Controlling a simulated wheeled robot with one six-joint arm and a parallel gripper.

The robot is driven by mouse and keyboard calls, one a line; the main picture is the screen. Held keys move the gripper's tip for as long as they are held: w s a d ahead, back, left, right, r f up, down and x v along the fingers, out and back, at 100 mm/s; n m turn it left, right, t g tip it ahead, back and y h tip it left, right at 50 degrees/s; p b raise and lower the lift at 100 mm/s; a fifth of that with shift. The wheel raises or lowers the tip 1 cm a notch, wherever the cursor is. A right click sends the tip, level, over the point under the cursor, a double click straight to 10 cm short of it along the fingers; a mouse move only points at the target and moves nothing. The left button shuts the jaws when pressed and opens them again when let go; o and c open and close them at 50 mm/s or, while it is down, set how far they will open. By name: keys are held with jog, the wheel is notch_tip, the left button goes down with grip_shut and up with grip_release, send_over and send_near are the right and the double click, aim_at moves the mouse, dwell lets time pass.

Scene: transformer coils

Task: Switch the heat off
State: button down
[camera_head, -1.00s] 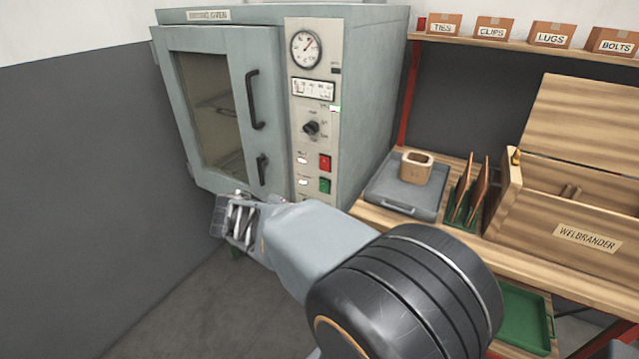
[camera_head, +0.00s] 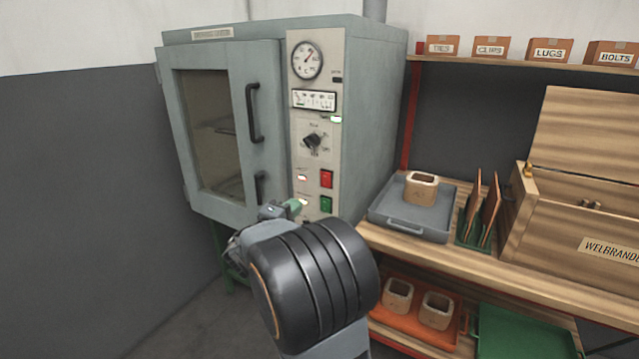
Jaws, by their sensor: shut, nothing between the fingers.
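The grey-green oven (camera_head: 365,110) stands against the back wall with its windowed door (camera_head: 218,130) closed. My gripper (camera_head: 296,207) is shut and empty, just below and left of the green button. The arm partly hides it, and I cannot tell whether it touches the panel.
A grey tray (camera_head: 408,221) with a wooden coil former (camera_head: 421,187) sits on the bench to the right, beside upright boards (camera_head: 482,208) and a wooden chest (camera_head: 571,222). An orange tray (camera_head: 415,328) and a green tray (camera_head: 520,335) lie on the lower shelf. Labelled boxes line the top shelf.

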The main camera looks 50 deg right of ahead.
aim_at(324, 176)
jog(key=shift+d, duration=0.15)
jog(key=p+x, duration=0.1)
jog(key=x, duration=1.2)
jog(key=shift+w+d+r, duration=0.1)
jog(key=shift+w+d, duration=0.05)
jog(key=shift+d, duration=0.2)
jog(key=shift+r, duration=0.1)
